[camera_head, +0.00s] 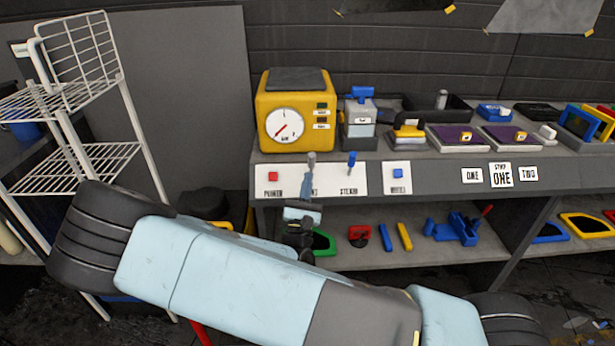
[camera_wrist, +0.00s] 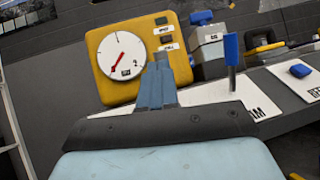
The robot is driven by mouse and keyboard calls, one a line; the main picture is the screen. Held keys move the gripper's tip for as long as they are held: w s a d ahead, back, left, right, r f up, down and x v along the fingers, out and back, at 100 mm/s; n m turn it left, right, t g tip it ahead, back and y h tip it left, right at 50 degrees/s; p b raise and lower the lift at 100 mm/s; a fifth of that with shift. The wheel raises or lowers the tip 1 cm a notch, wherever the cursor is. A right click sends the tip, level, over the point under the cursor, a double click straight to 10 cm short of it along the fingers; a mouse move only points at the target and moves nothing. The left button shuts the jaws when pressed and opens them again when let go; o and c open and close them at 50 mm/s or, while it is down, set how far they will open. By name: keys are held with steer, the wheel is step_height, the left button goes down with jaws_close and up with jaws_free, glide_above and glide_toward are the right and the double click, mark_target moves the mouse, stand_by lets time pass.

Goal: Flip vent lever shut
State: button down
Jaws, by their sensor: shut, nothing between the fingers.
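A grey-topped lever (camera_head: 311,158) stands roughly upright on the white panel below the yellow machine; its label is mostly covered, so I cannot read it as the vent lever for certain. My gripper (camera_head: 309,181) is shut and empty, right in front of this lever and overlapping its lower part. In the wrist view my gripper (camera_wrist: 158,73) points at the lower edge of the yellow machine, and a small grey tip (camera_wrist: 161,54) shows just past the fingers. Whether the fingers touch the lever is hidden.
A blue lever (camera_head: 351,158) marked STEAM stands upright just to the right. A red button (camera_head: 273,176) is to the left and a blue button (camera_head: 398,173) farther right. The yellow machine (camera_head: 296,91) with a dial rises behind. A white wire rack (camera_head: 95,165) stands at the left.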

steer(key=s+a+f, duration=0.1)
steer(key=s+f, duration=0.2)
steer(key=s, duration=0.6)
steer(key=shift+s+f, duration=0.2)
steer(key=shift+s, duration=0.2)
steer(key=s+d+r+m+g+h, duration=0.1)
steer(key=d+r+m+g+h, duration=0.4)
steer(key=d+m+g, duration=0.65)
steer(key=s+d+r+m+g+h, duration=0.2)
steer(key=d+r+m+g+h, duration=0.25)
steer(key=d+m+g, duration=0.75)
steer(key=s+d+r+m+t+y, duration=0.1)
steer(key=s+r+m+y, duration=0.3)
steer(key=r, duration=0.5)
steer(key=s+d+r+m+t+y, duration=0.2)
steer(key=s+r+m+y, duration=0.3)
steer(key=r+y, duration=0.4)
steer(key=shift+s+d+r+t, duration=0.2)
steer(key=shift+s+r+t, duration=0.35)
steer(key=shift+t, duration=0.1)
